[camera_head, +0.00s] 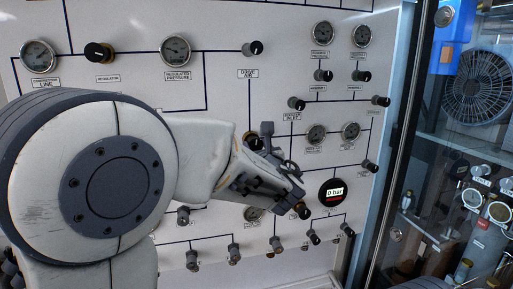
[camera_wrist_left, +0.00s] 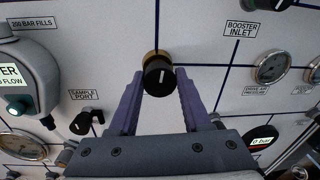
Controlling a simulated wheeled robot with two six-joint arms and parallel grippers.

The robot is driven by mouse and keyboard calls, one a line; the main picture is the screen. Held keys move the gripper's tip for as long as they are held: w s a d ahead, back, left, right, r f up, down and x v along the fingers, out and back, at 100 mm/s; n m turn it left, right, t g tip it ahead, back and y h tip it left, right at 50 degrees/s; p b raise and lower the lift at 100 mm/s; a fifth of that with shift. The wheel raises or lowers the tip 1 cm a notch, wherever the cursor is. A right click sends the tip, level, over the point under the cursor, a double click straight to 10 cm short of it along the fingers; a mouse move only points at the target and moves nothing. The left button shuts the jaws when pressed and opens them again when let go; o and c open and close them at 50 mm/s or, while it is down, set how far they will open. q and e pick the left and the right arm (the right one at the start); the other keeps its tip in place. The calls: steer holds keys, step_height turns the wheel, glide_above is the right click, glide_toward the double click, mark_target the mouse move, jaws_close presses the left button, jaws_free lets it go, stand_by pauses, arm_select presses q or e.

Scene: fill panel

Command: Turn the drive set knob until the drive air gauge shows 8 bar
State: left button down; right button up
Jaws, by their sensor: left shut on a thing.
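My left gripper (camera_head: 264,150) is at the panel, shut on a black knob (camera_wrist_left: 160,77) with a brass collar and a white pointer line that points up. In the left wrist view the purple fingers (camera_wrist_left: 160,90) sit on either side of it. The knob (camera_head: 254,143) is partly hidden by the gripper in the head view. No label for it is readable. The drive air pressure gauge (camera_wrist_left: 272,67) is a round dial to the right, also in the head view (camera_head: 316,134); its needle is too small to read. My right gripper is not in view.
A digital display (camera_head: 334,191) reads 0 bar. Several other knobs and gauges, such as the regulated pressure gauge (camera_head: 176,50), crowd the white panel (camera_head: 215,90). A sample port (camera_wrist_left: 82,122) is left of the gripper. A glass-fronted cabinet with a fan (camera_head: 480,87) stands at right.

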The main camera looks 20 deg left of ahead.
arm_select(q)
steer(key=shift+m, duration=1.4)
steer(key=shift+c, duration=1.9)
jaws_free()
steer(key=b+v, duration=0.3)
steer(key=v, duration=0.7)
steer(key=shift+s, duration=0.2)
steer(key=shift+d, duration=0.1)
